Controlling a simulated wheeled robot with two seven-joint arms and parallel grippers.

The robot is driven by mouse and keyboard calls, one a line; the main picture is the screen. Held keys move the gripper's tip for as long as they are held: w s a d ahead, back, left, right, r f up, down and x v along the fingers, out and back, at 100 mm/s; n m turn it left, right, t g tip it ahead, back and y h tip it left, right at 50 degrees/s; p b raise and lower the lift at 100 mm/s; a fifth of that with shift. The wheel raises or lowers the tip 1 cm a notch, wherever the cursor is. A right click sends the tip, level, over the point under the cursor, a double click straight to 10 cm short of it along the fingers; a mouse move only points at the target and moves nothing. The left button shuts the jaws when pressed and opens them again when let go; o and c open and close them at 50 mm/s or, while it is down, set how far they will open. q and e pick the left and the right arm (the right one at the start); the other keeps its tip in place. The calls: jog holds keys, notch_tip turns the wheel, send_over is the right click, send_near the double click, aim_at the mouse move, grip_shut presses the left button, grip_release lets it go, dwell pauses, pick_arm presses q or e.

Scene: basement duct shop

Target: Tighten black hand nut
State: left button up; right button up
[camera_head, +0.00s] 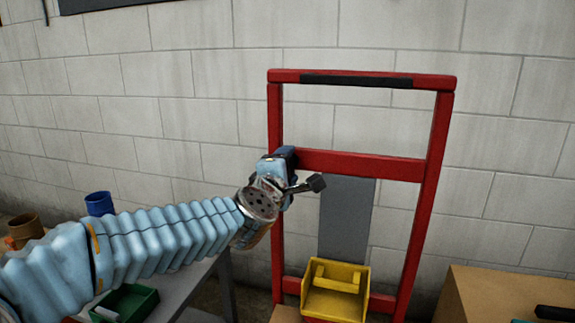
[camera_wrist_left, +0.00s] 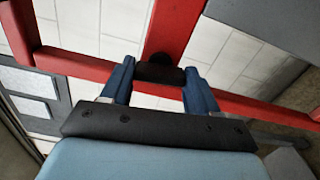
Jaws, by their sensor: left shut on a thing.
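The black hand nut (camera_wrist_left: 160,73) shows in the left wrist view between my two blue fingers, against a red bar of the red frame (camera_wrist_left: 176,28). My left gripper (camera_wrist_left: 160,84) is shut on the nut, with a finger on each side. In the head view my left gripper (camera_head: 284,158) is at the left upright of the red frame (camera_head: 360,164), by its middle crossbar. The nut is hidden there behind the gripper. How tight the nut sits cannot be told. My right gripper is not in view.
A yellow bin (camera_head: 335,302) sits low in the frame, before a grey panel (camera_head: 346,218). A grey table (camera_head: 200,285) with a green bin (camera_head: 126,302) and a blue cup (camera_head: 99,204) is at left. A brown box (camera_head: 490,285) is at right. A block wall stands behind.

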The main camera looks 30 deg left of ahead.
pick_arm(q)
jog(key=shift+m, duration=0.6)
jog(key=shift+f, duration=0.1)
jog(key=o, duration=1.1)
jog(key=shift+c, duration=0.2)
jog(key=v, duration=1.3)
jog(key=shift+s+p, duration=0.4)
